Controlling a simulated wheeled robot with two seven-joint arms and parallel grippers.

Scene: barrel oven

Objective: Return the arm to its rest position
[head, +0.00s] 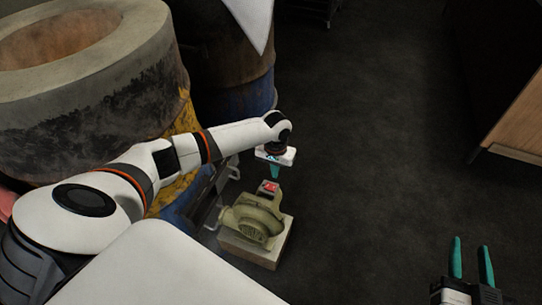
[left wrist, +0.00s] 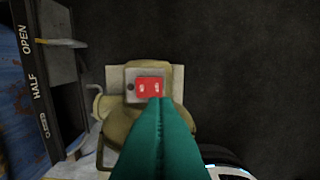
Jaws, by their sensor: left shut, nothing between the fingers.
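My left arm reaches in from the left in the head view. Its gripper (head: 275,172) points down above an olive-green blower (head: 252,214) with a red switch (head: 269,188) on top. In the left wrist view the green fingers (left wrist: 157,100) are pressed together with nothing between them. Their tips appear just below the red switch (left wrist: 149,86) in that picture; whether they touch it I cannot tell. My right gripper (head: 471,250) is at the lower right of the head view, its two green fingers apart and empty.
The blower sits on a pale block (head: 262,251) on the dark floor. A barrel oven with a thick concrete rim (head: 134,57) stands at the left, and a blue barrel (head: 262,92) stands behind. A wooden cabinet (head: 515,125) is at the right. The middle floor (head: 365,150) is clear.

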